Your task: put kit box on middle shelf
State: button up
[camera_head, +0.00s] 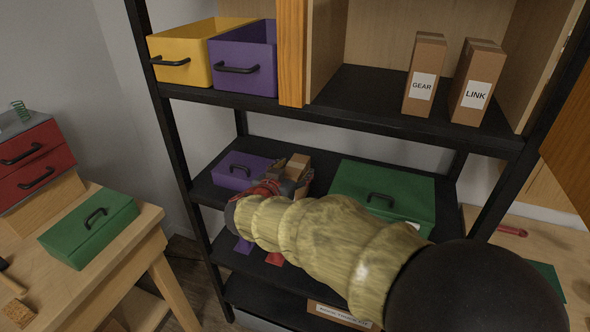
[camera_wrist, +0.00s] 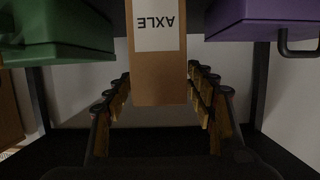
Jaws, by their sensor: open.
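The kit box is a brown carton (camera_head: 298,162) on the middle shelf (camera_head: 318,172), between a purple case and a green case. In the wrist view the box (camera_wrist: 158,78) shows upside down with an AXLE label. My gripper (camera_head: 288,184) reaches in over the middle shelf at the box. In the wrist view my gripper (camera_wrist: 158,74) is open, with one finger on each side of the box and small gaps showing. The box's lower part is hidden behind my gripper in the head view.
The purple case (camera_head: 238,170) is close left of the box; the green case (camera_head: 400,186) is to its right. GEAR (camera_head: 423,75) and LINK (camera_head: 477,83) boxes, yellow (camera_head: 185,55) and purple (camera_head: 243,60) bins stand on the shelf above. A workbench (camera_head: 118,240) is at left.

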jog(key=p+v, duration=0.1)
jog(key=v, duration=1)
jog(key=shift+s+p, duration=0.2)
jog(key=shift+p, duration=0.15)
